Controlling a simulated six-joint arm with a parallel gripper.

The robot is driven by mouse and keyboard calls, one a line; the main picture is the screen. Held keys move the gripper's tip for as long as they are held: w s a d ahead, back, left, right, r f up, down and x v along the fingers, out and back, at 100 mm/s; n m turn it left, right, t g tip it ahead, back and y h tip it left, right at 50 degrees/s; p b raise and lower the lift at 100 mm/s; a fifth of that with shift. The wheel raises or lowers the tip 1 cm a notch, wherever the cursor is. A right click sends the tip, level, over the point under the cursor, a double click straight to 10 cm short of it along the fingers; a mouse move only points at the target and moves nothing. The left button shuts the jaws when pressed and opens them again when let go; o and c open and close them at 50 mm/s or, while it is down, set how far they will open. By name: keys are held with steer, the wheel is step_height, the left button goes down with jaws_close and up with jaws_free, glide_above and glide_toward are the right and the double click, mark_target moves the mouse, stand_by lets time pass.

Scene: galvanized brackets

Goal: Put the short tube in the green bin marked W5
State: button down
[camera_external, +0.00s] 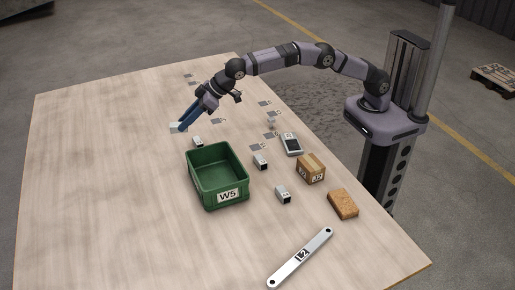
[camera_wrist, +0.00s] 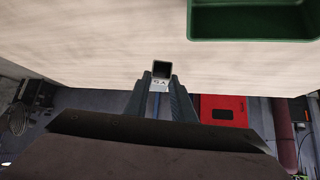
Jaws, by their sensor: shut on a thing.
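My gripper (camera_external: 177,124) is shut on a short square metal tube (camera_external: 175,128) and holds it at the left, behind the bin. In the wrist view the tube (camera_wrist: 161,70) sits between the fingertips (camera_wrist: 156,82), its open end and a small dark marking showing; the marking is hard to read. The green bin marked W5 (camera_external: 210,199) stands open on the table, right of and nearer than my gripper. Its floor looks empty. Part of the bin (camera_wrist: 250,40) shows at the upper right of the wrist view.
Similar small tubes lie behind the bin (camera_external: 198,141) and to its right (camera_external: 261,162), (camera_external: 283,195). A dark-faced device (camera_external: 292,144), a cardboard box (camera_external: 311,168), a brown block (camera_external: 343,204) and a long flat bracket (camera_external: 300,257) lie at right. The left of the table (camera_external: 90,180) is clear.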

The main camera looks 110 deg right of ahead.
steer(key=s+a+n+y+p, duration=0.1)
steer(key=s+a, duration=0.2)
steer(key=a, duration=0.6)
steer(key=n+y, duration=0.1)
steer(key=n, duration=0.1)
glide_above(214, 177)
steer(key=shift+w+a+f, duration=0.1)
steer(key=shift+f, duration=1.95)
step_height(214, 177, down, 5)
steer(key=shift+f, duration=0.2)
steer(key=shift+f+b, duration=0.3)
steer(key=shift+f, duration=1.95)
steer(key=shift+f, duration=0.1)
